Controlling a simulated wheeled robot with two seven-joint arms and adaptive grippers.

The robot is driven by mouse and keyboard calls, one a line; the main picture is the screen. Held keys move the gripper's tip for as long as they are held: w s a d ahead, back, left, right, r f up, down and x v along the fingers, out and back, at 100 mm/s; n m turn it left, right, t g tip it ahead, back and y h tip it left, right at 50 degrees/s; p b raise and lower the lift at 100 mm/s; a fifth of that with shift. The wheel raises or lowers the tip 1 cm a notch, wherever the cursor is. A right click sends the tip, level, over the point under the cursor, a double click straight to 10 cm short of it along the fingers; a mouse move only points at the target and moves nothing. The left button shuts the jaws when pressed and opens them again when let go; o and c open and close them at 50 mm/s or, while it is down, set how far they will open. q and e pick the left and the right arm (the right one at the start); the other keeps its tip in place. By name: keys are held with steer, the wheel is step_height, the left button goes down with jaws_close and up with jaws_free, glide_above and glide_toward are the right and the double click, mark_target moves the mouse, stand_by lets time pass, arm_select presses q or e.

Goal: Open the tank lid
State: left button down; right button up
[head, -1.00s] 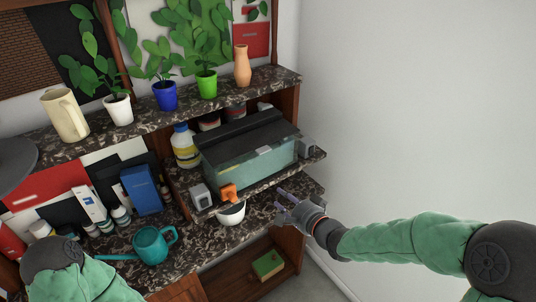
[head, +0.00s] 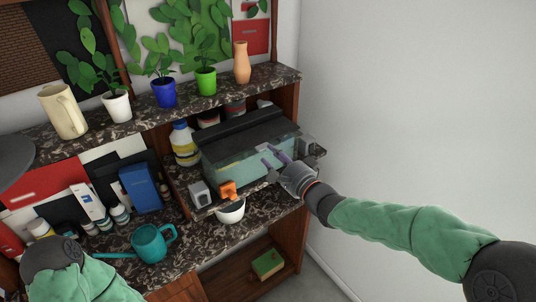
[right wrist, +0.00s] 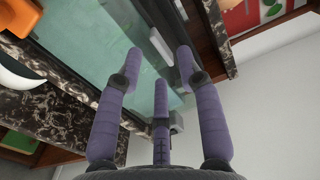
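The glass tank (head: 230,170) sits on the middle shelf at the right of the unit. Its dark lid (head: 235,128) lies closed on top. A light grey handle (head: 264,149) is at the lid's front edge; in the right wrist view the handle (right wrist: 161,46) lies between and beyond the fingertips. My right gripper (head: 271,160) is at the tank's front right, its purple fingers spread and empty, close to the handle. I cannot tell whether any finger touches. The right wrist view shows the open gripper (right wrist: 161,62) too. My left gripper is out of view.
An orange object (head: 228,190) and a grey block (head: 200,193) stand before the tank, above a white bowl (head: 231,211). A yellow-labelled bottle (head: 184,145) is left of it. Potted plants line the shelf above. Free room lies right, before the wall (head: 410,110).

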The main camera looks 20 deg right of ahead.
mark_target(260, 146)
steer(key=shift+x, duration=1.5)
jaws_close()
